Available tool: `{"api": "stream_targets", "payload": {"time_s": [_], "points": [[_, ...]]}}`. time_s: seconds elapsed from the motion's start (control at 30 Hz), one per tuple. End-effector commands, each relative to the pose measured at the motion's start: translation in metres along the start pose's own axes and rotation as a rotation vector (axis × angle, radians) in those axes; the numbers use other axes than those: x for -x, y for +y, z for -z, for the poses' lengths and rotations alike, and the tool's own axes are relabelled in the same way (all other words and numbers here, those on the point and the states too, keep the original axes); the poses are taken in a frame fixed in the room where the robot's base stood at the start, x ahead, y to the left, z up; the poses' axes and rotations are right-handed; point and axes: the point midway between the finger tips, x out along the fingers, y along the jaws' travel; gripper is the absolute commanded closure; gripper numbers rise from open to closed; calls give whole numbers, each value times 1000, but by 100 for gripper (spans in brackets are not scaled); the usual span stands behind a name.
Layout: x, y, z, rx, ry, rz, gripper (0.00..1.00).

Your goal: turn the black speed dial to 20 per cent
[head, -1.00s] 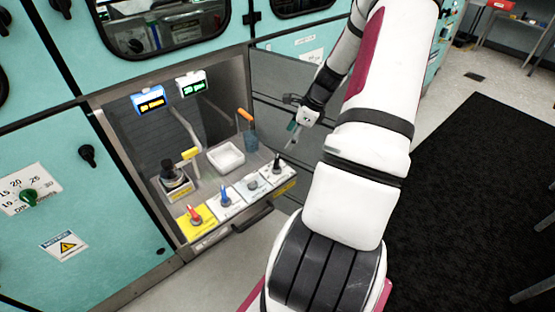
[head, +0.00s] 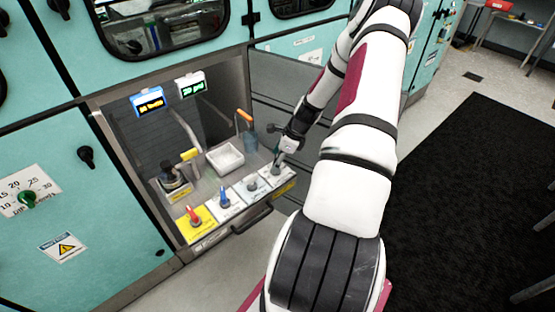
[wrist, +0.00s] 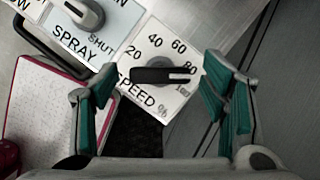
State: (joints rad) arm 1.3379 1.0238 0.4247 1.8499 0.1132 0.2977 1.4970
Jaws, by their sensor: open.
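The black speed dial (wrist: 160,76) is a bar-shaped knob on a white plate (wrist: 142,52) marked SPEED, with numbers from 20 to 100. Its bar lies level in the wrist view, and its white-marked end points right, by the 80 and 100 marks. My gripper (wrist: 160,88) is open, one teal finger on each side of the dial, with gaps between the fingers and the bar's ends. In the head view my gripper (head: 283,158) is over the right end of the panel row and largely hides the dial.
The grey SPRAY knob (wrist: 86,14) is close by on the left. Red (head: 195,216) and blue (head: 224,202) knobs stand farther left. A white tray (head: 225,158) and an orange-handled tool (head: 245,116) in a beaker are behind. The open door (head: 290,85) is at the right.

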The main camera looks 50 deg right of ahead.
Motion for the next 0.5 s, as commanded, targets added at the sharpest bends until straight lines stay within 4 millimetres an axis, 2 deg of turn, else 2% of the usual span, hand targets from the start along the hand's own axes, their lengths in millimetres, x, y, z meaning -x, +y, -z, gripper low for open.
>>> {"api": "stream_targets", "payload": {"time_s": [0.07,0.1,0.3,0.5], "points": [[0,0,0,0,0,0,33],[0,0,0,0,0,0,38],[0,0,0,0,0,0,81],[0,0,0,5,0,-2,81]]}}
